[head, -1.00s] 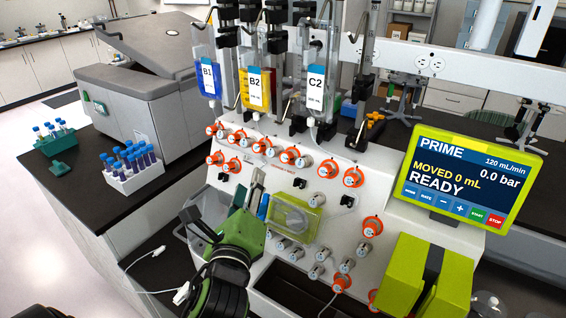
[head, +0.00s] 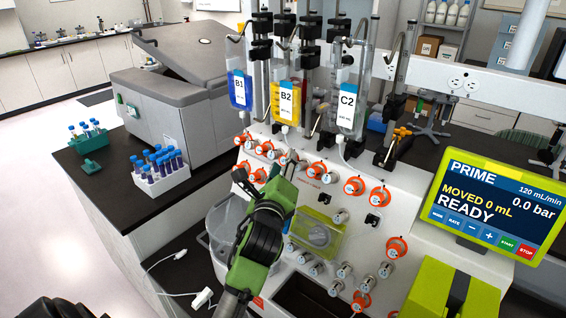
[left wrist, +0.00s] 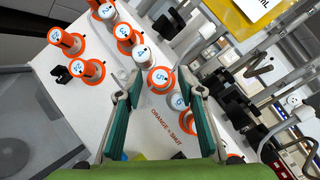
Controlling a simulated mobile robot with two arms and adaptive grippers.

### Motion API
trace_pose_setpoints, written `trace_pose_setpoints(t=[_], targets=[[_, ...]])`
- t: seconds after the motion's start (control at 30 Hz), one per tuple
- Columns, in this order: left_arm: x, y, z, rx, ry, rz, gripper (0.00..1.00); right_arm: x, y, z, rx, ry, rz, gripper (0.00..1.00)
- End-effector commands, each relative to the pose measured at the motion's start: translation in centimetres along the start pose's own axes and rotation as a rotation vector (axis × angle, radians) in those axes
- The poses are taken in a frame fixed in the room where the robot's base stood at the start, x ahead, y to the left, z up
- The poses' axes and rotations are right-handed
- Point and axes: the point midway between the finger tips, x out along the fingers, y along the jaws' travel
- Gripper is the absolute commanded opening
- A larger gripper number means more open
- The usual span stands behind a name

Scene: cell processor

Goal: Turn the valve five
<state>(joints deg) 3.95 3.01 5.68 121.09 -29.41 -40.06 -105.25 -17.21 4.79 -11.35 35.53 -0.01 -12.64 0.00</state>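Valve five (left wrist: 160,77) has an orange collar and a white cap marked 5 in the left wrist view. It lies between the fingertips of my left gripper (left wrist: 158,84), which is open; I cannot tell whether either finger touches it. In the head view my left gripper (head: 266,178) reaches up to the row of valves on the white panel (head: 335,200) and hides part of that row. My right gripper is not in view.
Valve four (left wrist: 140,53) and a grey-capped valve (left wrist: 178,101) stand close on either side. Fluid bags hang above, including the C2 bag (head: 347,105). The screen (head: 490,208) reads READY.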

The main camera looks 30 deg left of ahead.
Motion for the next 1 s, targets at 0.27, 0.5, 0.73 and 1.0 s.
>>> trace_pose_setpoints(t=[0.27, 0.5, 0.73, 1.0], targets=[[0.14, 0.02, 0.0, 0.0, 0.0, 0.0, 0.35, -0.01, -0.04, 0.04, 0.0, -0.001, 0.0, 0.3], [0.12, 0.03, -0.01, 0.001, 0.0, 0.0, 0.0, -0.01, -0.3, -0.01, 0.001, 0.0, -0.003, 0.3], [0.11, 0.03, -0.01, -0.001, 0.0, 0.002, 0.0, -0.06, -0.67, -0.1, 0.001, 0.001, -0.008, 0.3], [0.11, 0.01, -0.01, -0.007, 0.0, 0.007, 0.0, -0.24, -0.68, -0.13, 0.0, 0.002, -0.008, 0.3]])
